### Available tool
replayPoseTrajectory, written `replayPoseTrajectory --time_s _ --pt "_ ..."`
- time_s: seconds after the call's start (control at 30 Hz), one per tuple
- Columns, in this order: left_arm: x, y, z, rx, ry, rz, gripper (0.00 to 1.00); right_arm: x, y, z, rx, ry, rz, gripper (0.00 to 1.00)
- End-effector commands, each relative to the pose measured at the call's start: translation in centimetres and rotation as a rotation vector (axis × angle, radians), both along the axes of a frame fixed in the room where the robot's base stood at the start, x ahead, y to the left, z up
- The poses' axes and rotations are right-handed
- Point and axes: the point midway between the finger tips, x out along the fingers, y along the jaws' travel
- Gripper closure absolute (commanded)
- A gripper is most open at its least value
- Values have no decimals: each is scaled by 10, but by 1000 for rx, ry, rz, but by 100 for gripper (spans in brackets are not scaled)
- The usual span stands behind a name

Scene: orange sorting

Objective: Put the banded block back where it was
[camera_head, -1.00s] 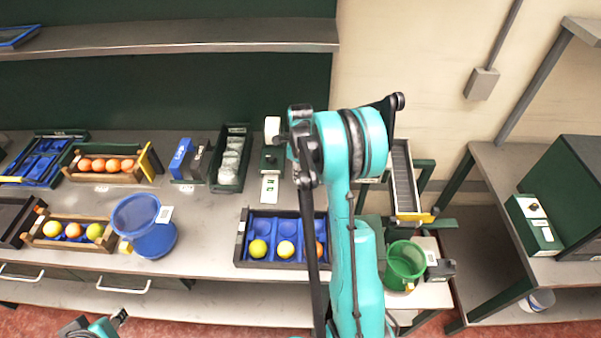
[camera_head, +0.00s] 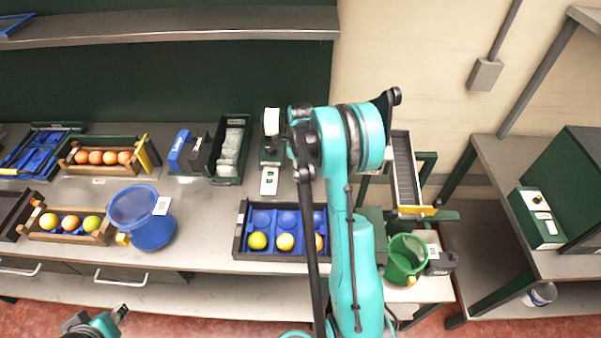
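I cannot pick out a banded block with certainty. A small yellow piece (camera_head: 123,239) shows at the lower left of the blue bucket (camera_head: 152,232), partly hidden by it. A small white piece (camera_head: 271,122) stands at the back of a green device, just left of my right arm's black parts; I cannot tell whether they touch. My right arm rises through the middle of the view. Its fingertips cannot be made out, and what it holds is unclear. My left gripper (camera_head: 98,324) is low at the bottom left edge, in front of the bench, partly cut off.
A black-rimmed tray with blue cups (camera_head: 238,243) holds yellow and orange fruit, partly behind my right arm. Wooden crates of fruit (camera_head: 65,165) stand at left. A green bucket (camera_head: 406,262) and a grey chute (camera_head: 405,170) are right of the arm. Bare bench shows around (camera_head: 205,225).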

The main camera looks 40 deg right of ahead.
Motion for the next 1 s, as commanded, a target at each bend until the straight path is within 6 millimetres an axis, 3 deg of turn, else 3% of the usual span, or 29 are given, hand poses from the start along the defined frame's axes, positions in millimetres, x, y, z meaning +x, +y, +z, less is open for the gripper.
replayPoseTrajectory --time_s 1.0 --pt "0 0 -11 0 0 0 66 0 0 -13 0 0 0 100"
